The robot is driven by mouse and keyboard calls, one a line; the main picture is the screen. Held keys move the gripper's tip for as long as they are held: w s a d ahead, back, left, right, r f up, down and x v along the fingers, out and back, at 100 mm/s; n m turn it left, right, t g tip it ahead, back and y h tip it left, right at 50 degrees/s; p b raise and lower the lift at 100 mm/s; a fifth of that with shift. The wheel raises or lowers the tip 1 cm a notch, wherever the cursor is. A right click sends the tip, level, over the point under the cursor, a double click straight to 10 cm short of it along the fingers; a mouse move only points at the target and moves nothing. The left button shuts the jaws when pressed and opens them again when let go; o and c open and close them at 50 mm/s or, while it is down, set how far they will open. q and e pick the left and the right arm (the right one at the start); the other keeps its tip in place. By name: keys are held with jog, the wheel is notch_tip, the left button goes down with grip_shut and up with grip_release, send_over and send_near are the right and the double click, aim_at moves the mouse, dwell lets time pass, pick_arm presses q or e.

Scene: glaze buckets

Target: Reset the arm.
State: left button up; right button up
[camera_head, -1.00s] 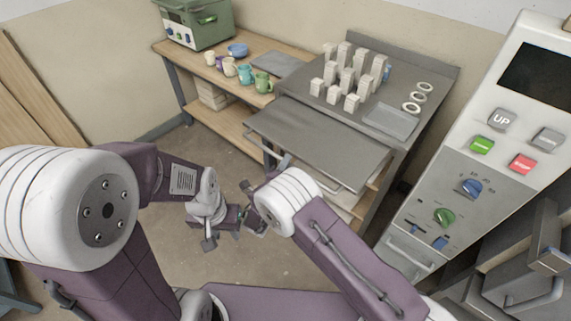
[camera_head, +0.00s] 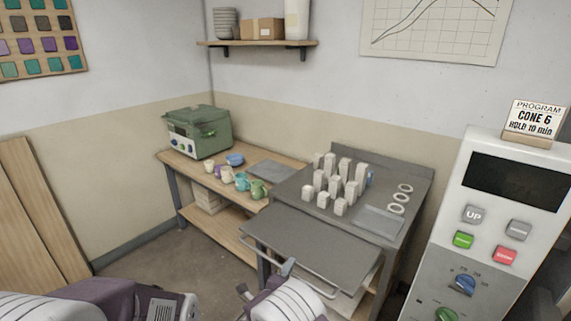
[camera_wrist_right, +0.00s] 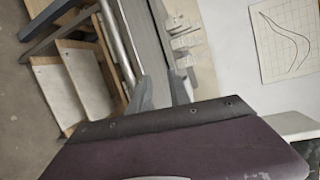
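My right gripper (camera_head: 265,279) shows at the bottom of the head view, in front of the grey pull-out shelf of the metal table. In the right wrist view its two dark fingertips (camera_wrist_right: 160,92) stand apart with nothing between them. Its wrist and white arm joint are cut off by the bottom edge of the head view. Part of my left arm (camera_head: 110,305) shows at the bottom left, but its gripper is below the picture.
The metal table (camera_head: 325,200) carries several pale blocks and white rings. Its pull-out shelf (camera_head: 310,238) has a rail near my right gripper. A wooden bench (camera_head: 185,165) holds mugs and a green machine (camera_head: 197,130). A control panel (camera_head: 500,235) stands at right.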

jog(key=w+d+r+m+g+h, duration=0.1)
jog(key=d+r+m+h, duration=0.2)
jog(key=d, duration=0.4)
jog(key=w+d+r+m+g+h, duration=0.1)
jog(key=d+r+m, duration=0.1)
jog(key=d+r, duration=0.35)
jog(key=s+d+r+m+g+h, duration=0.1)
jog(key=s+d+m+g, duration=0.25)
jog(key=d, duration=0.35)
jog(key=s+d+r+m+g+h, duration=0.1)
jog(key=s+d+m+g, duration=0.2)
jog(key=s+d+m, duration=0.35)
jog(key=s+d+f+m+g+y, duration=0.2)
jog(key=s+d+m+g, duration=0.1)
jog(key=s+m, duration=0.25)
jog(key=s+d+f+m+g+y, duration=0.2)
jog(key=s+m+g, duration=0.1)
jog(key=s+m, duration=0.3)
jog(key=s+a+f+m+y, duration=0.3)
jog(key=a+m, duration=0.3)
jog(key=m, duration=0.5)
jog(key=s+a+f+m+y, duration=0.3)
jog(key=s+a+m+y, duration=0.2)
jog(key=m, duration=0.6)
jog(key=shift+s+a, duration=0.2)
jog(key=shift+a, duration=0.8)
jog(key=shift+t, duration=0.25)
